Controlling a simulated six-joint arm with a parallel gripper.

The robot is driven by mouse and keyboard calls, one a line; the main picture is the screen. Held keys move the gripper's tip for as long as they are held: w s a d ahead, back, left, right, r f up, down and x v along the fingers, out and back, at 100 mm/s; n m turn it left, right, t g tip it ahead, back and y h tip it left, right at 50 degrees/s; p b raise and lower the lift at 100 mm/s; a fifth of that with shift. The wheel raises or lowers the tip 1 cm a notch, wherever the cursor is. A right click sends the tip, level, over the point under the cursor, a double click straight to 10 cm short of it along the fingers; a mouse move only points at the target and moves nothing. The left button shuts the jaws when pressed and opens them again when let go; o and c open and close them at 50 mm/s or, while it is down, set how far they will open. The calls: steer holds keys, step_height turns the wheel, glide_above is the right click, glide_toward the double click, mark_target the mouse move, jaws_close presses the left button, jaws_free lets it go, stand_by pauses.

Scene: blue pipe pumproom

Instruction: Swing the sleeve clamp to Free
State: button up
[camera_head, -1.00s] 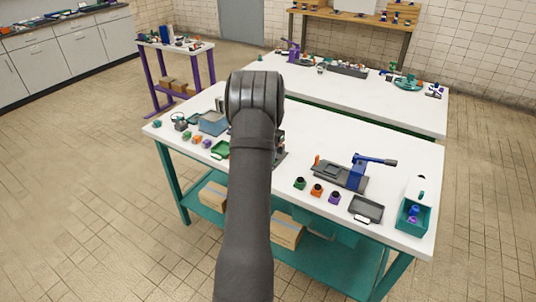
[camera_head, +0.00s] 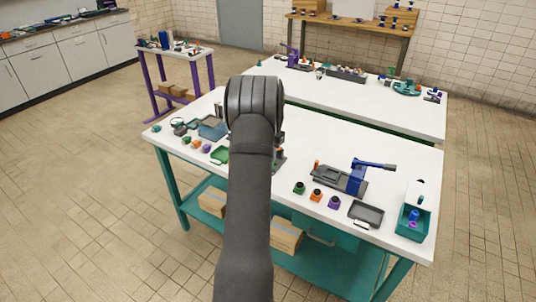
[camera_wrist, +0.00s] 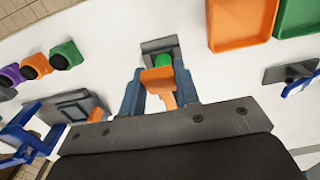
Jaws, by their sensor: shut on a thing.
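In the wrist view, the sleeve clamp shows as a grey base plate (camera_wrist: 160,44) with a green round part (camera_wrist: 163,61) and an orange lever (camera_wrist: 158,77) in front of it. My gripper (camera_wrist: 160,88) reaches to it, one blue-grey finger on each side of the orange lever. The fingers are shut on the orange lever. Any Free marking is not readable. In the head view my arm hides the gripper and most of the clamp.
An orange tray (camera_wrist: 240,22) and a green tray lie at the upper right of the wrist view. A blue-handled fixture (camera_head: 356,178) stands right of my arm on the white table, with several small coloured blocks in front. A teal bin (camera_head: 412,222) stands at the right corner.

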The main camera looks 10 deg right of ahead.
steer(key=shift+w+d+r, duration=0.35)
steer(key=shift+r, duration=0.35)
steer(key=shift+w+d+r, duration=0.3)
steer(key=shift+d+r, duration=0.05)
steer(key=shift+r, duration=0.35)
steer(key=shift+w+d+r, duration=0.9)
steer(key=shift+w+d, duration=0.05)
steer(key=shift+d, duration=0.05)
steer(key=shift+w+r, duration=0.1)
stand_by(0.3)
steer(key=o, duration=1.5)
